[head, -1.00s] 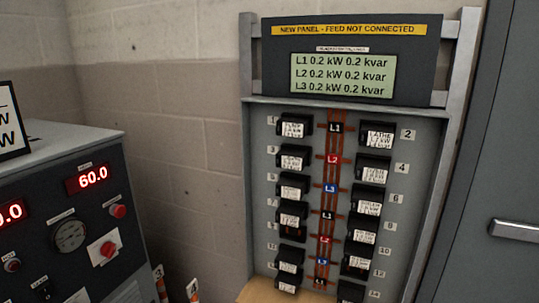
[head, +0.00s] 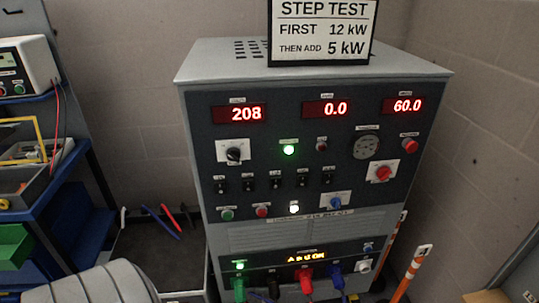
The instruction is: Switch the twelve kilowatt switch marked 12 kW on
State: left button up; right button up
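A grey cabinet with a dark front (head: 315,235) stands in the middle of the head view. A row of several small black switches (head: 275,183) runs across its front, with small labels above them. The labels are too small to read, so I cannot tell which switch is marked 12 kW or how each one is set. The red displays read 208 (head: 240,114), 0.0 (head: 326,109) and 60.0 (head: 403,105). A sign (head: 322,30) on top reads STEP TEST, FIRST 12 kW, THEN ADD 5 kW. Neither of my grippers is in view.
Black (head: 233,154), red (head: 383,173) and blue (head: 335,201) knobs sit around the switches. Coloured plugs (head: 304,277) with cables stick out at the bottom. A blue cart (head: 62,215) stands at left, orange-white posts (head: 411,270) at right.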

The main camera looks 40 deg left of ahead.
aim_at(328, 179)
jog(key=u, duration=1.1)
